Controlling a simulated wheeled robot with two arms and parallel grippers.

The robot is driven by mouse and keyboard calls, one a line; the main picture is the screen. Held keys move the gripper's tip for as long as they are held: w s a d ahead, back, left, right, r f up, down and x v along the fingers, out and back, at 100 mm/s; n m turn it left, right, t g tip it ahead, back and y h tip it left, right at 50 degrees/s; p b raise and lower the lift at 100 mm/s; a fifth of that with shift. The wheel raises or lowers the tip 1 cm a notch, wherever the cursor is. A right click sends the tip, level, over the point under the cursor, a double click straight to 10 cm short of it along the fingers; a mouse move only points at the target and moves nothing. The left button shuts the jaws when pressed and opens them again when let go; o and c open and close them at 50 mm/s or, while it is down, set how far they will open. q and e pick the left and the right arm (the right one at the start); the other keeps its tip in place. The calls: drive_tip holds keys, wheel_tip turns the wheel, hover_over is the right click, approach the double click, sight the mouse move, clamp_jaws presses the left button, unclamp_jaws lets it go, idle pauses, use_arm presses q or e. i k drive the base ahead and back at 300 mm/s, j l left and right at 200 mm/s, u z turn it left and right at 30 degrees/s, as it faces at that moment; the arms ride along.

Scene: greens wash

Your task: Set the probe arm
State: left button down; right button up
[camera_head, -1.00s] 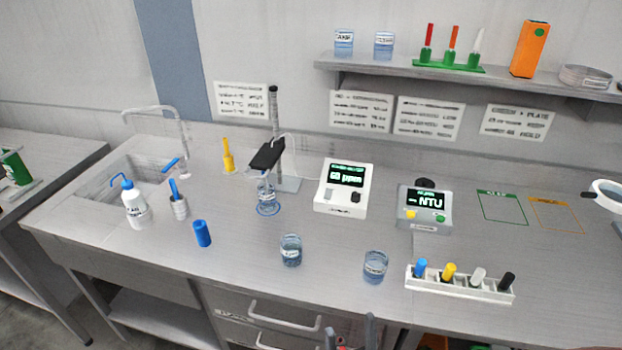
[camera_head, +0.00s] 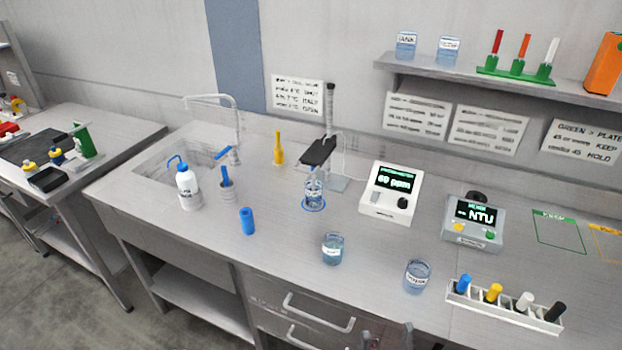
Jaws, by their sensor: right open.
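The probe arm (camera_head: 318,152) is a flat black piece on an upright post (camera_head: 329,112) at the middle of the bench. It sits over a small labelled beaker (camera_head: 314,195) standing on a blue ring mark. Whether a probe tip dips into the beaker is too small to tell. A white meter (camera_head: 388,200) to its right reads about 69 ppm. My right gripper (camera_head: 387,337) shows only its fingertips at the bottom edge, apart and empty, well in front of the stand. My left gripper is out of view.
Two beakers (camera_head: 333,249) (camera_head: 417,276), a blue cylinder (camera_head: 247,221) and a rack of capped vials (camera_head: 505,308) stand nearer the front. A wash bottle (camera_head: 187,188) and sink (camera_head: 170,165) are left. An NTU meter (camera_head: 472,222) is right. Bare bench lies between.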

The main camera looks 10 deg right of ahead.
sight(315, 157)
drive_tip(key=i+j+u, duration=0.1)
drive_tip(key=i+u, duration=0.2)
drive_tip(key=i, duration=0.2)
drive_tip(key=i+u, duration=0.3)
drive_tip(key=i, duration=0.15)
